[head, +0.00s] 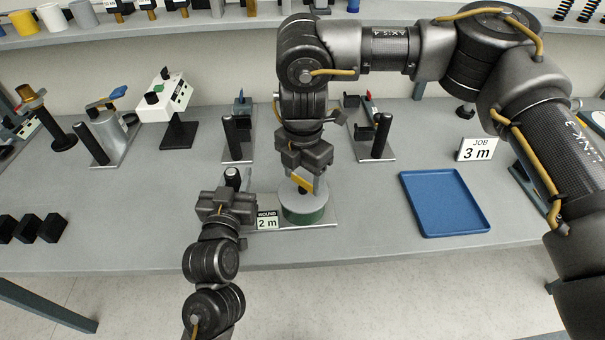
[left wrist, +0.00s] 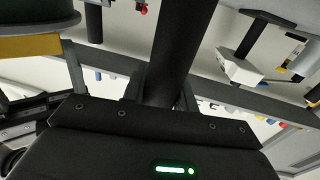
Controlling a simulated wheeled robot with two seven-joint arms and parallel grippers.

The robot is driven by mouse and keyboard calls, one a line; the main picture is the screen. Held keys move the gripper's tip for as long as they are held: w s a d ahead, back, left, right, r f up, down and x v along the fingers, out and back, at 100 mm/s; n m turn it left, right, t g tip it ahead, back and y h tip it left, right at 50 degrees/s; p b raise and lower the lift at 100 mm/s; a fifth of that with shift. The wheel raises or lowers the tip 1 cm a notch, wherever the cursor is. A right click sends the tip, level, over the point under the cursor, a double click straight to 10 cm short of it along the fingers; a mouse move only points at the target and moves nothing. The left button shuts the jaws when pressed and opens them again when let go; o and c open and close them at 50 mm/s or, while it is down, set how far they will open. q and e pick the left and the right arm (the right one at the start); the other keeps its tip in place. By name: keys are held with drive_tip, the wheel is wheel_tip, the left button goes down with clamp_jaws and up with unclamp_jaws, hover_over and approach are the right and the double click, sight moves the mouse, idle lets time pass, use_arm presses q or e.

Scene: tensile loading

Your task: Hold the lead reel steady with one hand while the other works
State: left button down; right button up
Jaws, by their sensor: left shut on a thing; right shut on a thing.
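The lead reel (head: 303,213), a green drum with a grey top, stands on a grey base plate near the bench's front edge. A "WOUND 2 m" sign (head: 267,221) stands to its left. My left gripper (head: 231,190) is shut on a black upright post (head: 232,176) left of the reel. The post also shows between its fingers in the left wrist view (left wrist: 178,45). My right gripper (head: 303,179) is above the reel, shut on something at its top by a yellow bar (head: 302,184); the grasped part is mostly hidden. The reel's edge shows in the left wrist view (left wrist: 38,10).
A blue tray (head: 445,202) lies at the right, below a "JOB 3 m" sign (head: 477,149). Several black blocks (head: 28,229) sit at the far left. Fixtures with black posts (head: 238,137) line the back.

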sight(303, 180)
drive_tip(key=m, duration=0.6)
drive_tip(key=shift+m, duration=0.3)
idle(0.4)
drive_tip(key=o, duration=1)
wheel_tip(303, 180, up, 12)
drive_tip(key=shift+r, duration=0.1)
